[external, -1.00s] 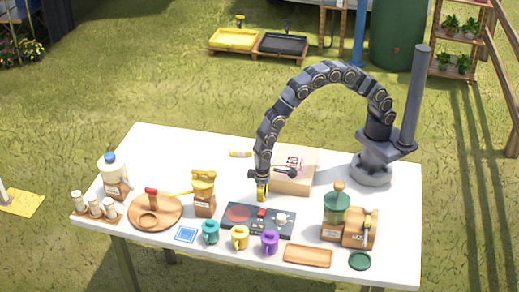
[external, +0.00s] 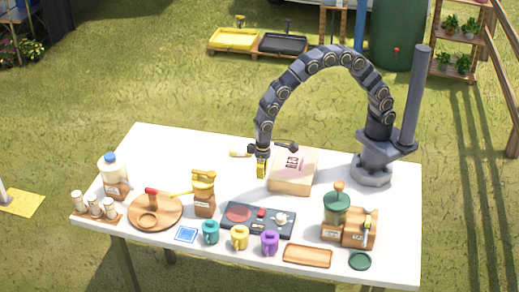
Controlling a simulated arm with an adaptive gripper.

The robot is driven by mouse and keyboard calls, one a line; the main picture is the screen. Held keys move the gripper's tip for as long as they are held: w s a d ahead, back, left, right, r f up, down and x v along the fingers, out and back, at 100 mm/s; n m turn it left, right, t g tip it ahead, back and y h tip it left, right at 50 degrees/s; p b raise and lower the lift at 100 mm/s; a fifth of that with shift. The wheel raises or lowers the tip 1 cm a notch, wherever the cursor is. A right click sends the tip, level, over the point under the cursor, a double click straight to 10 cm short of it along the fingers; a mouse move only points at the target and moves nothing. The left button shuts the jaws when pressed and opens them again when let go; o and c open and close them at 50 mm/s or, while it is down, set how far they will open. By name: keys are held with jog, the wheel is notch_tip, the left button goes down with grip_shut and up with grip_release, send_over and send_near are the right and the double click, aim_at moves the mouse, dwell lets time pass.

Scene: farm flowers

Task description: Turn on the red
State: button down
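A dark flat panel (external: 271,228) lies near the front middle of the table. It has a red disc (external: 238,212) on its left part, a small red piece (external: 261,212) near its middle and a small pale piece (external: 281,218) on its right part. My gripper (external: 262,172), with yellow fingertips, points down above the table behind the panel, apart from it. No object shows in it. The fingers are too small to tell whether they are open or shut.
A pale box (external: 292,182) with lettering stands just right of my gripper. Teal (external: 210,231), yellow (external: 240,237) and purple (external: 269,242) mugs stand along the panel's front. A brown holder (external: 204,202) stands left of it, and a green-topped grinder (external: 336,212) stands right.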

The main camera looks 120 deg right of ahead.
aim_at(260, 213)
jog(key=shift+w+a+r+t+y, duration=0.15)
jog(key=shift+a+r+t+y, duration=0.05)
jog(key=shift+r+t+y, duration=0.1)
jog(key=f, duration=0.4)
jog(key=w+a+f, duration=0.1)
jog(key=f, duration=0.9)
jog(key=shift+w+a, duration=0.25)
